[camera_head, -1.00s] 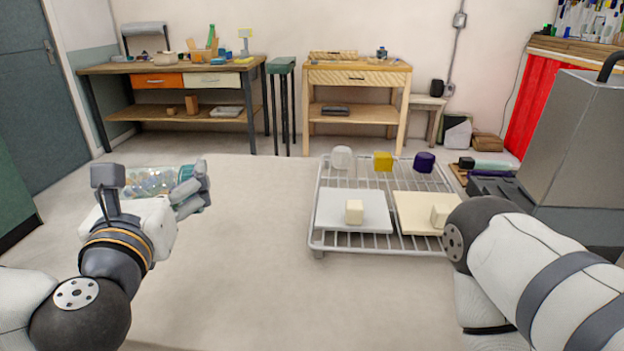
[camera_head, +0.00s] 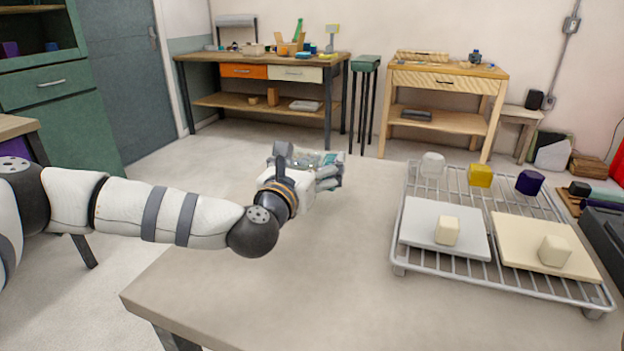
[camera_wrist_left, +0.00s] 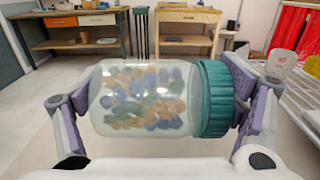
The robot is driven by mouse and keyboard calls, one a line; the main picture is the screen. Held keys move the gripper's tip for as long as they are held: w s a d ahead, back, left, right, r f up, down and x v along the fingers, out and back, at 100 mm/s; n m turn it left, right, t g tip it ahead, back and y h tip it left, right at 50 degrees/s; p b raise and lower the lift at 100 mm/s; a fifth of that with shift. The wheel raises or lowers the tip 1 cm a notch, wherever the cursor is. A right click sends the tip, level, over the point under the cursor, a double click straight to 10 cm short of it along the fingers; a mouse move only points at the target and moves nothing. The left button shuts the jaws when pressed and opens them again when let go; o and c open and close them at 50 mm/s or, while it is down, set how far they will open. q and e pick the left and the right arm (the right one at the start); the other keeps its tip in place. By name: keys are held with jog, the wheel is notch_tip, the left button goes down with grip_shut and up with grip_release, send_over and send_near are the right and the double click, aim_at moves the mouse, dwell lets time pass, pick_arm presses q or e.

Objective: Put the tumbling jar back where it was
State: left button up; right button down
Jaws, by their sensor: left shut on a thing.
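The tumbling jar is a clear jar (camera_wrist_left: 140,98) with blue, green and amber pieces inside and a teal ribbed lid (camera_wrist_left: 214,98). It lies on its side across my left gripper (camera_wrist_left: 165,100), lid to the right, with one finger at its base and one at the lid. In the head view the jar (camera_head: 310,158) is mostly hidden behind my left gripper (camera_head: 322,178), above the far part of the table. I cannot tell its exact height over the table. My right gripper is out of view.
A wire rack (camera_head: 420,261) on the table (camera_head: 300,280) holds two slabs with pale blocks, plus white, yellow and purple pieces. The table's left and middle are clear. A green cabinet (camera_head: 55,115) stands at left; workbenches (camera_head: 265,65) line the back wall.

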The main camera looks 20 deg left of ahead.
pick_arm(q)
jog(key=shift+w+a+f, duration=0.15)
jog(key=shift+w+f, duration=0.15)
jog(key=shift+w+a+f+b, duration=0.15)
jog(key=shift+f+b, duration=0.25)
jog(key=shift+f, duration=1.55)
jog(key=o, duration=1.3)
jog(key=shift+r, duration=0.1)
jog(key=shift+r, duration=0.1)
